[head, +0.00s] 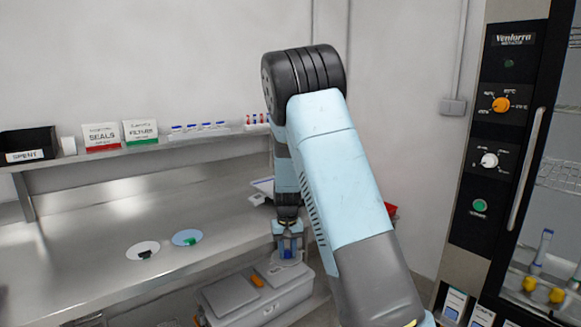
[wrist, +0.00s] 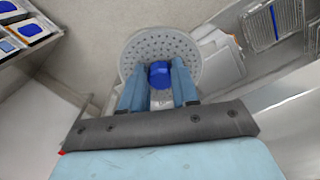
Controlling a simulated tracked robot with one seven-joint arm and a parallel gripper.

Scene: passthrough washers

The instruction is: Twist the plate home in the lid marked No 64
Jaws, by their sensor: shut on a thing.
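My gripper (wrist: 160,88) is shut on the blue knob (wrist: 160,70) of a round grey perforated plate (wrist: 150,46). The plate lies beyond the fingertips in the wrist view, and the fingers stand on both sides of the knob. In the head view my gripper (head: 290,243) points down beside the bench's right end, above or near a grey case. I cannot tell whether the plate is held clear or rests on something. No lid with a readable No 64 shows in either view.
On the steel bench (head: 90,225) lie a white disc (head: 135,247) with a black knob and a light-blue disc (head: 180,236) with a green one. A lidded grey case (head: 225,296) is low in front. A shelf holds a SPENT bin (head: 28,144). A cabinet (head: 470,190) stands right.

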